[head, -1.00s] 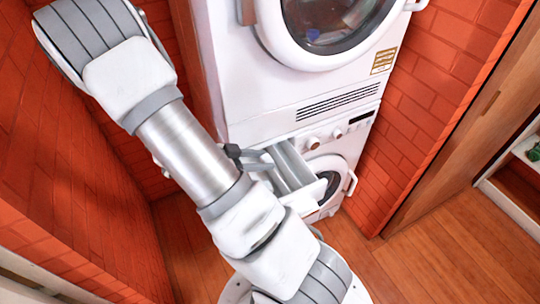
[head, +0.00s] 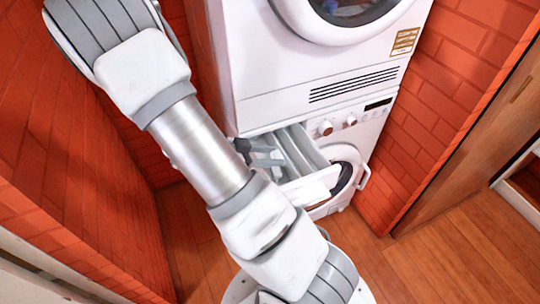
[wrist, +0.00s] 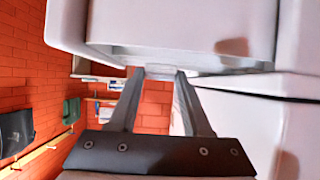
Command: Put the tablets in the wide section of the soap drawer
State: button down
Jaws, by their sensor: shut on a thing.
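The soap drawer (head: 309,190) is pulled out of the lower white machine, with long grey compartments showing behind its front. I cannot make out which section is the wide one. My gripper (head: 279,157) is at the drawer's left side, its fingers pointing right at the compartments. In the wrist view the fingers (wrist: 160,73) are a little apart at the tips, with a small pale block, seemingly the tablets (wrist: 159,71), between them. Most of the block is hidden. I see no tablets in the drawer.
The lower machine's round door (head: 345,175) is just right of the drawer. Red brick walls (head: 90,160) stand on both sides, and the wooden floor (head: 400,270) is clear at front right.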

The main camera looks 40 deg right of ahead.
jog(key=shift+c, duration=1.3)
grip_release()
jog(key=p+v, duration=0.3)
jog(key=v, duration=1.4)
jog(key=shift+a+p, duration=0.25)
jog(key=shift+p, duration=0.1)
